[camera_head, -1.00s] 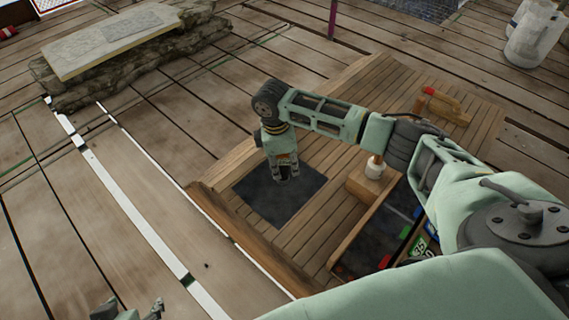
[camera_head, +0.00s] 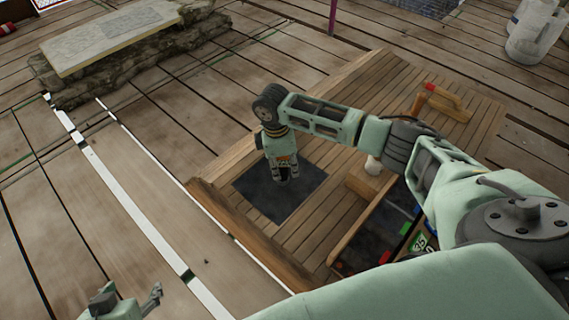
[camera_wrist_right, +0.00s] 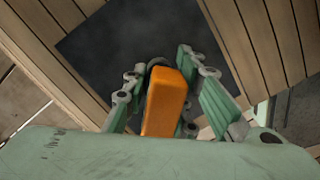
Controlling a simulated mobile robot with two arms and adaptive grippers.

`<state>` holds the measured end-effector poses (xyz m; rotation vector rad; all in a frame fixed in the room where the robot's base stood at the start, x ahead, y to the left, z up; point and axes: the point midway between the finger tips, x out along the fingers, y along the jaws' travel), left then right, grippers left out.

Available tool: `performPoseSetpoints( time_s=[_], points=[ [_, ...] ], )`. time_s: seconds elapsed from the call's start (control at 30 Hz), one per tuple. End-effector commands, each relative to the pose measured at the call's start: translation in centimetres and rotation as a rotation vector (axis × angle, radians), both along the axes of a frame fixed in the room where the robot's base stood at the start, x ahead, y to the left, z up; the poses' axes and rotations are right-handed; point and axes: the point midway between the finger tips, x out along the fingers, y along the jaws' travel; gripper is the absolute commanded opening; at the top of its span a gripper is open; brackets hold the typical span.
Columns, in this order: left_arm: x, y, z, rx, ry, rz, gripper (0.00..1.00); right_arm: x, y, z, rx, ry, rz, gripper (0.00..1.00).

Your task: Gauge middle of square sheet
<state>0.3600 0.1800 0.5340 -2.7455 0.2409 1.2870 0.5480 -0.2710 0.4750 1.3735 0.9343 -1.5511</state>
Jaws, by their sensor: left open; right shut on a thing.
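The dark square sheet (camera_head: 308,184) lies flat on the slatted wooden bench in the head view; it also fills the upper middle of the right wrist view (camera_wrist_right: 105,50). My right gripper (camera_head: 284,179) is over the sheet, pointing down. In the right wrist view my right gripper (camera_wrist_right: 170,100) is shut on an orange block-like tool (camera_wrist_right: 166,98), whose far end points at the sheet. I cannot tell whether it touches the sheet. My left gripper (camera_head: 130,303) is open and empty at the bottom left, well away from the sheet.
A wooden block with a white cylinder (camera_head: 373,166) stands right of the sheet. A dark tray (camera_head: 345,262) with coloured items lies nearer me. A wooden tool with a red end (camera_head: 430,87) lies at the bench's far right. A wooden rail (camera_head: 240,235) edges the bench's left side.

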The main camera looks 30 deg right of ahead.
Motion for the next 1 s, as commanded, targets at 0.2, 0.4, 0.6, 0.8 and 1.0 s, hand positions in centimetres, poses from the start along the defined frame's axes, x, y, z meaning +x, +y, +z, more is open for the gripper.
performPoseSetpoints(
  time_s=[0.2,0.4,0.6,0.8,1.0],
  points=[
    [0.55,-0.19,0.21,-0.006,-0.026,-0.002,0.63,0.01,0.00,-0.55,0.000,0.000,0.000,0.00],
    [0.85,-0.29,0.43,-0.009,-0.040,-0.002,0.63,0.01,0.00,-0.60,0.000,0.000,0.000,0.00],
    [0.75,-0.28,0.36,-0.009,-0.034,-0.003,0.63,0.01,0.01,-0.59,0.000,0.000,0.000,0.00],
    [0.56,-0.24,0.24,-0.007,-0.024,-0.002,0.63,0.01,0.01,-0.59,0.000,0.000,0.000,0.00],
    [0.51,-0.22,0.32,-0.006,-0.022,-0.002,0.63,0.01,0.01,-0.59,0.000,0.000,0.000,0.00]
  ],
)
